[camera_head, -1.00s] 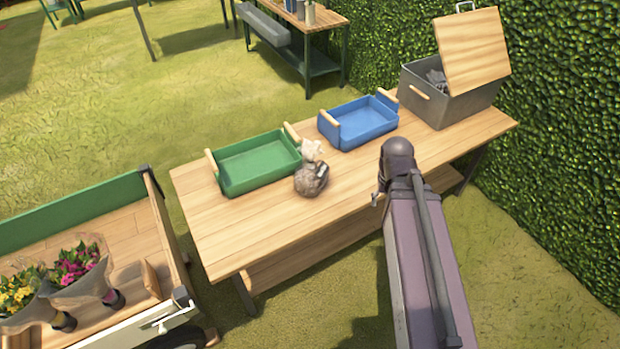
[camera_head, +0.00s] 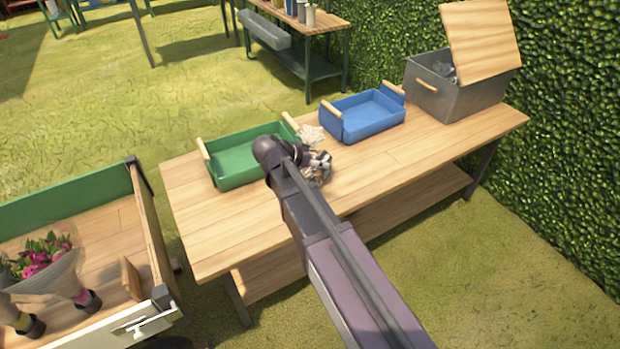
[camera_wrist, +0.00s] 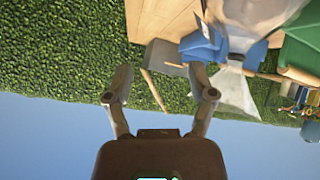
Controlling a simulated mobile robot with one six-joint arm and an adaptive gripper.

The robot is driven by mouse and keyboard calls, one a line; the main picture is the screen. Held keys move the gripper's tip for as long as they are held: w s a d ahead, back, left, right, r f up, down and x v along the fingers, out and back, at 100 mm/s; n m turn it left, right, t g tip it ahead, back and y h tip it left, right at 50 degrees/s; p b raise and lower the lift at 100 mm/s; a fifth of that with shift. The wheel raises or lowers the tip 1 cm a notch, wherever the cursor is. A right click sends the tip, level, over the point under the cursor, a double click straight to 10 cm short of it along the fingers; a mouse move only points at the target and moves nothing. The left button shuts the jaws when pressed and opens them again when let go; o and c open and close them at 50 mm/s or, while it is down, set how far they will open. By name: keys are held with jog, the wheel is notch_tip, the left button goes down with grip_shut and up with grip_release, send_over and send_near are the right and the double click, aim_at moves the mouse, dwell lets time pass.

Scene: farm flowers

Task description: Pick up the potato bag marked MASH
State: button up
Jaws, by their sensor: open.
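The potato bag (camera_head: 318,172) stands on the wooden table in front of the green tray and is partly hidden behind my arm in the head view. Its neck is pale and its body brownish; no marking is readable. In the wrist view, which is upside down, the bag (camera_wrist: 250,12) shows at the top right, with its pale neck hanging toward the right of my fingers. My gripper (camera_wrist: 160,84) is open, with nothing between its two fingers. The bag is beside the fingers, not between them.
The green tray (camera_head: 232,182) and the blue tray (camera_head: 345,138) stand on the table (camera_head: 205,250). A grey crate (camera_head: 478,103) with a tilted wooden lid stands at the right end. A cart (camera_head: 130,210) with flowers is at the left. A hedge is behind.

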aim_at(311, 151)
jog(key=w+a+m+t+h+b, duration=0.1)
jog(key=a+t+b, duration=0.2)
jog(key=a, duration=0.8)
jog(key=shift+w+m+t, duration=0.2)
jog(key=shift+m+t, duration=0.1)
jog(key=shift+m, duration=0.1)
jog(key=shift+d+f, duration=0.1)
jog(key=b+x, duration=0.3)
jog(key=x, duration=0.4)
jog(key=shift+w+f, duration=0.1)
jog(key=shift+f, duration=0.05)
jog(key=shift+w+d+f, duration=0.15)
jog(key=shift+w+d, duration=0.3)
jog(key=shift+b, duration=0.3)
jog(key=shift+b+x, duration=0.85)
jog(key=shift+x, duration=1.75)
jog(key=shift+w, duration=0.1)
